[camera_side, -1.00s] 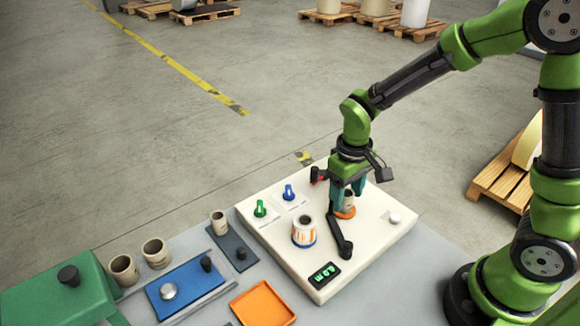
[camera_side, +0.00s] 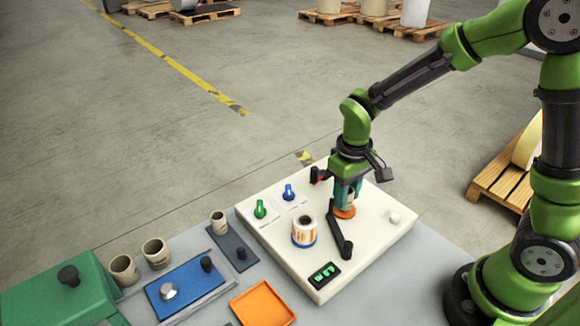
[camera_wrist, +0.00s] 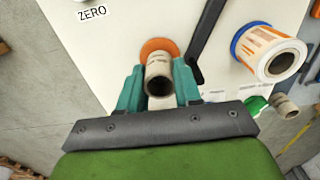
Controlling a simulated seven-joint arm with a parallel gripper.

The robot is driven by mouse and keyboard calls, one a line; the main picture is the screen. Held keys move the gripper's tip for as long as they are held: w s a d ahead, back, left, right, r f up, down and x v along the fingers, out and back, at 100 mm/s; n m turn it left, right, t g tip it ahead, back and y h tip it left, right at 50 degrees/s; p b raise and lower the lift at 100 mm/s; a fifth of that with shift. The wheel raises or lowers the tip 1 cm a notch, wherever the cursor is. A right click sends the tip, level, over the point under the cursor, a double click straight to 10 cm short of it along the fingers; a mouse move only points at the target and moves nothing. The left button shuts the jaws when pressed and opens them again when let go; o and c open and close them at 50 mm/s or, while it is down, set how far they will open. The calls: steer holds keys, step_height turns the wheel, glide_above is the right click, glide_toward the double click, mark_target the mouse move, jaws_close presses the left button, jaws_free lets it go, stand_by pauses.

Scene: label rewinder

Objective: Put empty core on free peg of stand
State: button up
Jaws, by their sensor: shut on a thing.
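The empty core (camera_wrist: 158,76), a beige tube with a dark bore, is between the fingers of my gripper (camera_wrist: 158,88) in the wrist view. My gripper (camera_side: 347,194) is shut on it, right over the orange hub (camera_side: 344,212) on the cream rewinder; whether the core still sits on the hub is hard to tell. The dark grey stand (camera_side: 228,238) lies left of the rewinder. A beige core (camera_side: 218,222) is on its far peg, and its near black peg (camera_side: 240,253) is bare.
A label roll (camera_side: 304,232) on a blue hub and a black arm (camera_side: 342,240) stand close to my gripper. Green (camera_side: 260,209) and blue (camera_side: 288,192) knobs rise behind. A blue plate (camera_side: 185,291), loose cores (camera_side: 124,270) and an orange tray (camera_side: 262,303) lie left.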

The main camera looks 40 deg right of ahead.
steer(key=shift+r, duration=3.1)
steer(key=shift+a, duration=0.1)
steer(key=w+a+n, duration=0.3)
steer(key=w+a, duration=0.2)
steer(key=a, duration=0.4)
steer(key=n, duration=0.3)
glide_above(241, 249)
steer(key=shift+f, duration=5.6)
steer(key=shift+r, duration=0.15)
